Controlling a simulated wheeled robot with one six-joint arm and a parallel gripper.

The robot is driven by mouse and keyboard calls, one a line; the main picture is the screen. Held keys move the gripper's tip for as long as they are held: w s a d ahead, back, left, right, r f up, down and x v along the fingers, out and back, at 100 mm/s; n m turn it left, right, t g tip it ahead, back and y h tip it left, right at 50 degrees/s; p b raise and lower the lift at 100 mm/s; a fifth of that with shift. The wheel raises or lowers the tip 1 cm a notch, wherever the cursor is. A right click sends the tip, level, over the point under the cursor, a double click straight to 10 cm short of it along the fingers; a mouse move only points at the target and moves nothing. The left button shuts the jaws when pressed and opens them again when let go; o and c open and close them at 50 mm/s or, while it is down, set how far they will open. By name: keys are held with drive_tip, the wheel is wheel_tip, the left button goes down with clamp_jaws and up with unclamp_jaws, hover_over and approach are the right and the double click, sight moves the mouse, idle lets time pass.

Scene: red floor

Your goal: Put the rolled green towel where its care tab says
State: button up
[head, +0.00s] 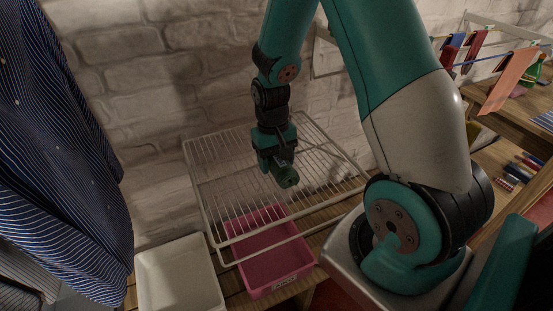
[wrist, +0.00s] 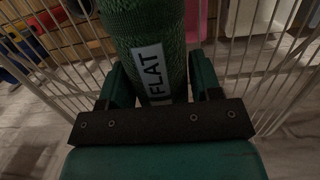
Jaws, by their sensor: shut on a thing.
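The rolled green towel (head: 287,177) is held in my gripper (head: 277,160), above the white wire rack (head: 338,146), with its end pointing toward the camera. In the wrist view the towel (wrist: 145,22) runs up between the two fingers of my gripper (wrist: 162,85), which are shut on it. Its white care tab (wrist: 151,70) shows the word FLAT. The lower end of the tab runs down to the gripper's dark bar, so I cannot tell whether more is printed there.
A pink bin (head: 278,288) with a small, unreadable front label stands under the rack's front part. A white tray (head: 180,272) is left of it. A striped shirt (head: 60,130) hangs at far left. A line with hanging cloths (head: 508,80) is at upper right. A brick wall is behind.

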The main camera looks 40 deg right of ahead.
drive_tip(key=shift+f, duration=0.2)
drive_tip(key=o, duration=1)
drive_tip(key=shift+r, duration=0.1)
drive_tip(key=shift+w+r, duration=0.1)
drive_tip(key=shift+r, duration=0.3)
drive_tip(key=r, duration=0.3)
drive_tip(key=w+r+b, duration=0.1)
drive_tip(key=r, duration=0.3)
drive_tip(key=r+b, duration=0.1)
drive_tip(key=r, duration=0.3)
drive_tip(key=shift+w+r, duration=0.15)
drive_tip(key=shift+w, duration=0.05)
drive_tip(key=s+a+r+n+y, duration=0.1)
drive_tip(key=s+a+r+n, duration=0.1)
drive_tip(key=s+a, duration=0.3)
drive_tip(key=s+a+r+n+t+y, duration=0.1)
drive_tip(key=s+a+r+n, duration=0.2)
drive_tip(key=s+a+n, duration=0.2)
drive_tip(key=s+a+r+n+y, duration=0.1)
drive_tip(key=s+a+r+n, duration=0.1)
drive_tip(key=s+a, duration=0.5)
drive_tip(key=shift+s+a+r+n+t+y, duration=0.15)
drive_tip(key=shift+a+n, duration=0.1)
drive_tip(key=shift+a, duration=0.3)
drive_tip(key=shift+w+a+r+n+t+y, duration=0.1)
drive_tip(key=shift+a+n, duration=0.1)
drive_tip(key=shift+a, duration=0.4)
drive_tip(key=shift+s+a+r+n+t+y, duration=0.15)
drive_tip(key=shift+a+n, duration=0.1)
drive_tip(key=shift+a, duration=0.3)
